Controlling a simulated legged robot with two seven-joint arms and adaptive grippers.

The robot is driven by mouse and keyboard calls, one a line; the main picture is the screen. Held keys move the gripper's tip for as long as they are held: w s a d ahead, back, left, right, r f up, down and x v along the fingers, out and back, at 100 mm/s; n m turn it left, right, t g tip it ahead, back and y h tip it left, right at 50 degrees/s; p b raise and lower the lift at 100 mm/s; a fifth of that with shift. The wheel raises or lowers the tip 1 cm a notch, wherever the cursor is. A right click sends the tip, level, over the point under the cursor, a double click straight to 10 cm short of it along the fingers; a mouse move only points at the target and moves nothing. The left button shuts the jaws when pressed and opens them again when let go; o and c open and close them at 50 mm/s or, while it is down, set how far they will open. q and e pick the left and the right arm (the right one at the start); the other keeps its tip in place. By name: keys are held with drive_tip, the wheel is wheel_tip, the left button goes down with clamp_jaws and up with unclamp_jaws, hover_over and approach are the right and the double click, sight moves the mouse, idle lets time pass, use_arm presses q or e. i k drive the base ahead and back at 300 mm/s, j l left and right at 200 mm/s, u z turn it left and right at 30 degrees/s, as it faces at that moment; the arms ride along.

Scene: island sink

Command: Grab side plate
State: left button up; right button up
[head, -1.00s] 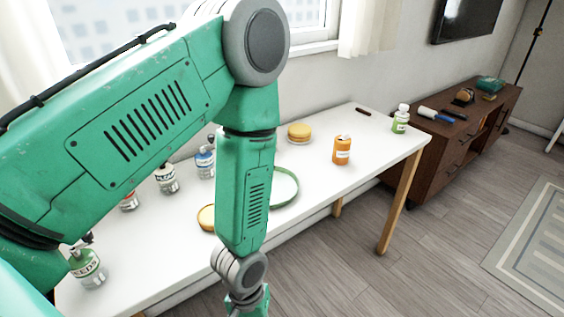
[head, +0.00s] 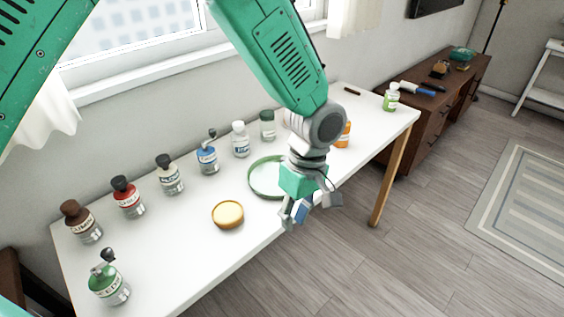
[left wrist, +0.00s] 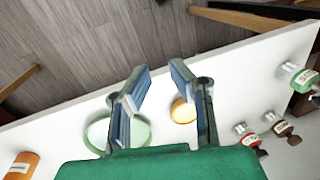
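The side plate, pale with a green rim (head: 258,178), lies on the white table; my left arm hides its right part. My left gripper (head: 302,214) hangs in front of and to the right of the plate, apart from it, near the table's front edge. In the left wrist view the gripper (left wrist: 157,78) is open and empty, its two blue-padded fingers apart. The plate (left wrist: 97,133) shows there to the left of the fingers, partly covered by one finger. My right gripper is not in view.
A small yellow round dish (head: 228,214) sits left of the plate. Several bottles, including a blue-labelled one (head: 207,158), stand along the back of the white table (head: 180,262). An orange bottle (head: 345,135) stands partly behind my arm. The table's front middle is clear.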

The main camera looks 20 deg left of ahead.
sight(263, 174)
drive_tip(key=i+j, duration=0.15)
drive_tip(key=i, duration=0.2)
drive_tip(key=i+j, duration=0.2)
drive_tip(key=i, duration=0.2)
drive_tip(key=i+j, duration=0.15)
drive_tip(key=i, duration=0.2)
